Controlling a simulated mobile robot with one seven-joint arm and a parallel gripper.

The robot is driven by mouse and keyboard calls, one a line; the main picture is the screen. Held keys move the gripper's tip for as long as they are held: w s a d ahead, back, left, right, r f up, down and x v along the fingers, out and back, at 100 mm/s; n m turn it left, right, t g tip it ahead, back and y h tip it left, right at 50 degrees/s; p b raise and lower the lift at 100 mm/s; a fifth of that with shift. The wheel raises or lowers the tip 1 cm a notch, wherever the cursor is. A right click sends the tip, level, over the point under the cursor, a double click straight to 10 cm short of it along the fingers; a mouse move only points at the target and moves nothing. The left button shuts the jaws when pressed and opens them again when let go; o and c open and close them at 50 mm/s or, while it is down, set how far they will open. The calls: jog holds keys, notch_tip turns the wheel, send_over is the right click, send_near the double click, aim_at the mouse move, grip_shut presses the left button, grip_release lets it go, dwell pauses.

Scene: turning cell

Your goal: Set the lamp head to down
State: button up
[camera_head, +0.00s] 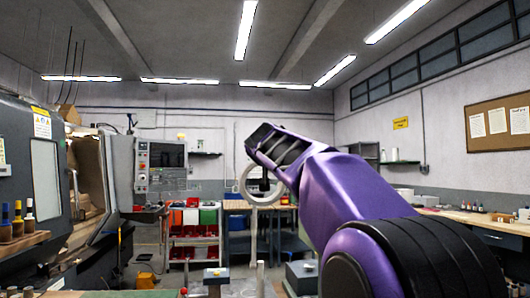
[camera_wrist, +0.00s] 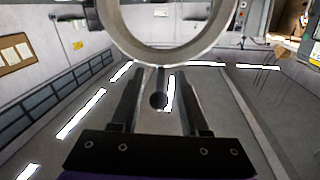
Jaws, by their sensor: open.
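The lamp head is a pale ring (camera_head: 262,187) near the middle of the head view, in front of the back shelves. Its open centre faces me, and a thin pale post (camera_head: 252,238) shows below it. In the wrist view the ring (camera_wrist: 124,42) is large at the top edge, partly cut off. My gripper (camera_wrist: 162,75) is open there, with two dark fingers pointing toward the ring's rim. In the head view my purple arm partly overlaps the ring's right side, and the fingertips are hard to make out.
A lathe (camera_head: 40,170) with a control panel (camera_head: 160,165) stands at the left. A rack with coloured bins (camera_head: 194,218) is at the back. A workbench (camera_head: 470,222) runs along the right wall. The air above the ring's left side is open.

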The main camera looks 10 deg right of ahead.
jog(key=shift+c, duration=0.3)
grip_shut()
